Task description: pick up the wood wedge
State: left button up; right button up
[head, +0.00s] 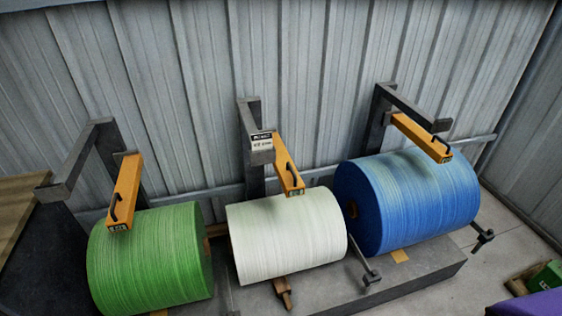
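No gripper of mine shows in the head view. A small brown wooden-looking piece (284,292) sticks out from under the front of the white roll (287,237). A flat tan piece (400,256) shows at the lower edge of the blue roll (408,200). I cannot tell whether either of these is the wood wedge. Most of each piece is hidden by its roll.
A green roll (150,258) is at left on the same dark grey base (425,272). Orange arms (290,165) on grey brackets overhang the rolls. A corrugated wall (300,90) stands behind. A green object (547,277) and a purple surface (530,305) are at lower right.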

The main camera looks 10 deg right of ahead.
aim_at(283, 289)
jog(key=u, duration=0.25)
jog(key=l+u, duration=0.75)
jog(key=l, duration=0.2)
jog(key=l+u, duration=0.1)
jog(key=l, duration=0.25)
jog(key=k+l+u, duration=0.1)
jog(key=l, duration=0.25)
jog(key=k+l, duration=0.15)
jog(key=l, duration=0.25)
jog(key=k+l, duration=0.1)
jog(key=l, duration=0.35)
jog(key=k+l, duration=0.1)
jog(key=l, duration=0.35)
jog(key=k+l+u, duration=0.1)
jog(key=l, duration=0.4)
jog(key=k+l, duration=0.1)
jog(key=l, duration=0.35)
